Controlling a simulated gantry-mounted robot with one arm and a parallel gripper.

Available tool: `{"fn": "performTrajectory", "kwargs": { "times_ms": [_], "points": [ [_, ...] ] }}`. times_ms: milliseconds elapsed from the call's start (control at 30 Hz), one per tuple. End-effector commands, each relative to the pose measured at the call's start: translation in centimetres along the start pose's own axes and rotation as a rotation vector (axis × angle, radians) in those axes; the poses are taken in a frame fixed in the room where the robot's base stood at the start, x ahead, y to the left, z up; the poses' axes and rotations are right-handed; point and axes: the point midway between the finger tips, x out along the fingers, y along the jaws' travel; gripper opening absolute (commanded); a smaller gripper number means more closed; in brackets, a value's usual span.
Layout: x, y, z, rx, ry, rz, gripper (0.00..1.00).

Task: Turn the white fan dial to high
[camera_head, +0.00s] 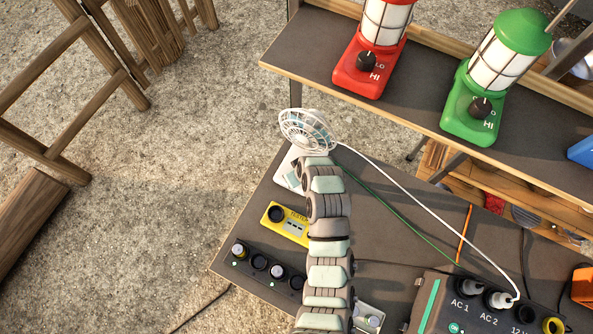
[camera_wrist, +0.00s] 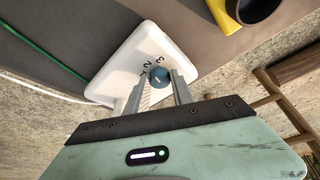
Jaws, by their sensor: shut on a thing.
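The white fan (camera_head: 307,129) stands at the far left corner of the lower table, its round cage above its white base (camera_head: 281,172). The wrist view shows the base (camera_wrist: 118,72) close up with a small blue-grey dial (camera_wrist: 159,76). Marks that read 1, 2 and 3 lie along one side of the dial. My gripper (camera_wrist: 161,80) has one finger on each side of the dial and is shut on it. A light line shows on the dial's face, but I cannot tell which number it points to. In the head view my arm hides the dial and fingertips.
A yellow box (camera_head: 287,222) with a black knob sits beside the fan. A row of dark knobs (camera_head: 259,262) lies along the table's front left edge. A red lantern (camera_head: 370,62) and a green lantern (camera_head: 480,104) stand on the upper shelf. A white cable (camera_head: 430,221) crosses the table.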

Motion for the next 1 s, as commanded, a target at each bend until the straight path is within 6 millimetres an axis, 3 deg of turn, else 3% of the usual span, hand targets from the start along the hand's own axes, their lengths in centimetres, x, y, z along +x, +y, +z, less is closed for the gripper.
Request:
{"fn": "performTrajectory", "kwargs": {
  "times_ms": [500, 1000],
  "points": [
    [-0.03, -0.51, -0.16, 0.415, 0.000, 0.171, 0.00],
    [0.12, -0.63, -0.21, 0.607, 0.000, 0.250, 0.00]
  ]
}}
